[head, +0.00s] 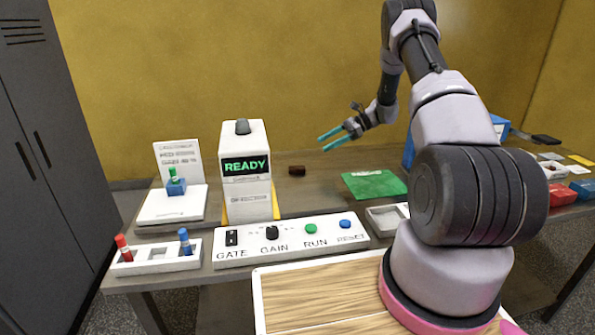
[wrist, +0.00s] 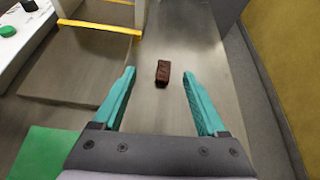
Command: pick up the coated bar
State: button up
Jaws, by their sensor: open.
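The coated bar (head: 297,170) is a small dark brown block lying on the grey table, to the right of the white machine. In the wrist view the bar (wrist: 162,73) lies on the table ahead of the fingers, roughly centred between them and touching neither. My gripper (head: 330,138) has teal fingers, spread apart and empty, and in the head view it appears above and to the right of the bar. In the wrist view my gripper (wrist: 160,90) is open with one finger on each side of the picture's middle.
A white machine (head: 246,190) reading READY stands left of the bar. A control panel (head: 290,240) with knobs and buttons lies in front. A green mat (head: 375,185) lies to the right. The yellow wall (head: 280,80) is close behind. The table around the bar is clear.

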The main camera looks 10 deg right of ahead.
jog(key=m, duration=0.1)
send_near(297, 167)
jog(key=shift+s+a+f+t+y, duration=0.15)
jog(key=shift+s+a+f+y, duration=0.1)
jog(key=shift+a+f, duration=0.25)
jog(key=shift+s+a+f+t+y, duration=0.15)
jog(key=shift+a+f+y, duration=0.1)
jog(key=shift+a+f, duration=0.25)
jog(key=shift+w+x, duration=0.15)
jog(key=shift+x, duration=1.3)
jog(key=shift+w+x, duration=0.1)
jog(key=shift+x, duration=1.35)
jog(key=shift+r, duration=0.1)
jog(key=c, duration=1.1)
